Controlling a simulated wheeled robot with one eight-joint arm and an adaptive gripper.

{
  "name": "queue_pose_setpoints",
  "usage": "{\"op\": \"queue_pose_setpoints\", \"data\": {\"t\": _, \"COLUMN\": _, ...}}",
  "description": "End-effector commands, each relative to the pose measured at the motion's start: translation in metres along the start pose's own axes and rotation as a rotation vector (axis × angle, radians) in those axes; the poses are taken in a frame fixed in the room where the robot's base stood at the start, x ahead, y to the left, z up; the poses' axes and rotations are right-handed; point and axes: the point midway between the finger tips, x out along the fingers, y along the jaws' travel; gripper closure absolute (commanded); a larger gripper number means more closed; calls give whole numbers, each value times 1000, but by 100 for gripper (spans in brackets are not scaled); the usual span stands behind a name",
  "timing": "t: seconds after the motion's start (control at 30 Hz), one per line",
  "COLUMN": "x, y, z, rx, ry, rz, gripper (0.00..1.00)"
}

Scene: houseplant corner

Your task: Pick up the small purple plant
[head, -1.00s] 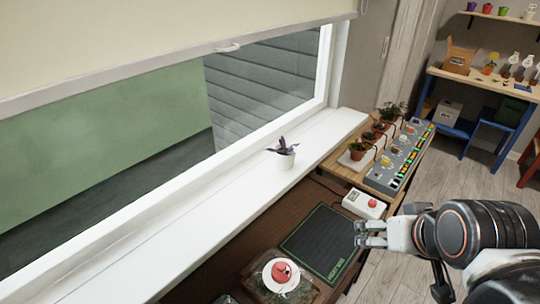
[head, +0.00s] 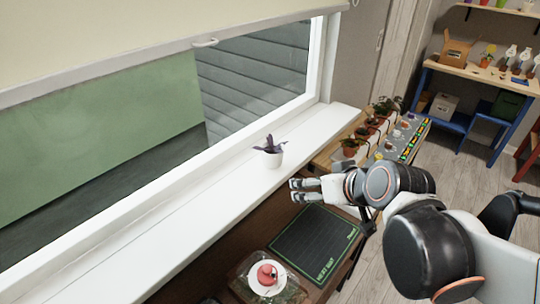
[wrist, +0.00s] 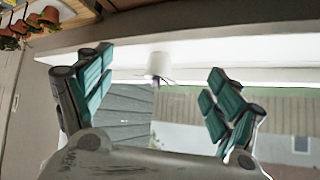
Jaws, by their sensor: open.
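The small purple plant (head: 270,146) has dark purple leaves and stands upright in a white pot (head: 272,158) on the white windowsill (head: 215,200). My gripper (head: 292,190) is open and empty, in front of the sill and a little below and to the right of the pot in the head view. In the wrist view, the white pot (wrist: 158,64) shows upside down between the two spread fingers of my gripper (wrist: 152,100), beyond their tips and apart from them. Its purple leaves (wrist: 157,82) are small there and partly blurred.
A black heat mat (head: 315,243) lies on the brown table below the sill. A white saucer (head: 253,283) with a red object stands at the front. Several potted plants (head: 350,147) line a grey panel behind my arm. The sill beside the pot is clear.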

Motion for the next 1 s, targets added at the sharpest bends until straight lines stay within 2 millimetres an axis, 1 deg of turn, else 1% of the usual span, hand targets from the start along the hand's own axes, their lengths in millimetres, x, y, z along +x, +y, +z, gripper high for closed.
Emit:
{"op": "queue_pose_setpoints", "data": {"t": 0.03, "x": 9, "y": -1, "z": -6, "rx": -9, "ry": 23, "rz": -14, "gripper": 16}}
{"op": "queue_pose_setpoints", "data": {"t": 0.1, "x": 21, "y": -3, "z": -14, "rx": -25, "ry": 59, "rz": -34, "gripper": 16}}
{"op": "queue_pose_setpoints", "data": {"t": 0.3, "x": 51, "y": -6, "z": -32, "rx": -67, "ry": 163, "rz": -78, "gripper": 16}}
{"op": "queue_pose_setpoints", "data": {"t": 0.6, "x": 90, "y": -5, "z": -48, "rx": -115, "ry": 318, "rz": -103, "gripper": 16}}
{"op": "queue_pose_setpoints", "data": {"t": 0.8, "x": 105, "y": -1, "z": -51, "rx": -133, "ry": 396, "rz": -99, "gripper": 16}}
{"op": "queue_pose_setpoints", "data": {"t": 1.0, "x": 112, "y": 1, "z": -51, "rx": -139, "ry": 426, "rz": -94, "gripper": 16}}
